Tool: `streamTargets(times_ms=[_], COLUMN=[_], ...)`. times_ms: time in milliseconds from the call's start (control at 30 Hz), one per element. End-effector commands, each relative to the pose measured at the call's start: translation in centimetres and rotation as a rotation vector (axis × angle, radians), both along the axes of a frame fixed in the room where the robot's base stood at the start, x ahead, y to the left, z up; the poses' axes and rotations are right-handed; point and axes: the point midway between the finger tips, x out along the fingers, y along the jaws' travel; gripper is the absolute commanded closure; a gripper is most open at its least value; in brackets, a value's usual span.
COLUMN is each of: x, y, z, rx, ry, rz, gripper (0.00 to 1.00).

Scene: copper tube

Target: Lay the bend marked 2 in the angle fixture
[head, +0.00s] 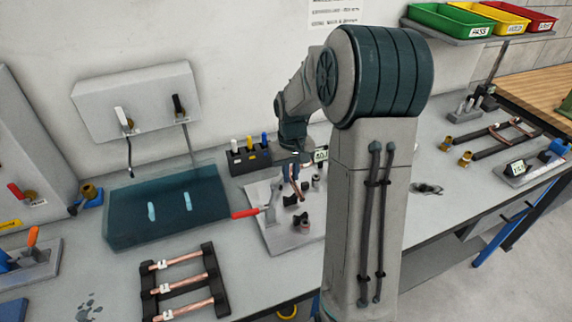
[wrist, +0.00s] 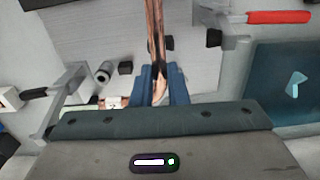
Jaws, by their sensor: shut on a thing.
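My gripper (head: 296,160) is over the back part of the angle fixture, a pale grey plate (head: 272,232) with dark blocks and a red-handled clamp (head: 245,213). In the wrist view, the blue fingers of my gripper (wrist: 161,88) are shut on a copper bend (wrist: 155,35). The bend also shows below the gripper in the head view (head: 297,186). A white tag (wrist: 113,102) shows beside the fingers, its mark unreadable. The fixture plate (wrist: 95,40) lies beneath, with dark blocks. I cannot tell whether the bend touches it. My arm hides the plate's right side.
A rack (head: 212,268) with copper tubes stands at front left. More fixtures and tubes (head: 495,138) lie to the right.

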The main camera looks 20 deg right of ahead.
Motion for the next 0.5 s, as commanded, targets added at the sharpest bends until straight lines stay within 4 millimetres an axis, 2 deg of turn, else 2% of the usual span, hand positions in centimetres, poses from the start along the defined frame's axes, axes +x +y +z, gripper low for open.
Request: streamTargets(times_ms=[500], x=[-0.10], y=[0.42], z=[-0.53], rx=[-0.011], ry=[0.000], rz=[0.022], gripper=[1.00])
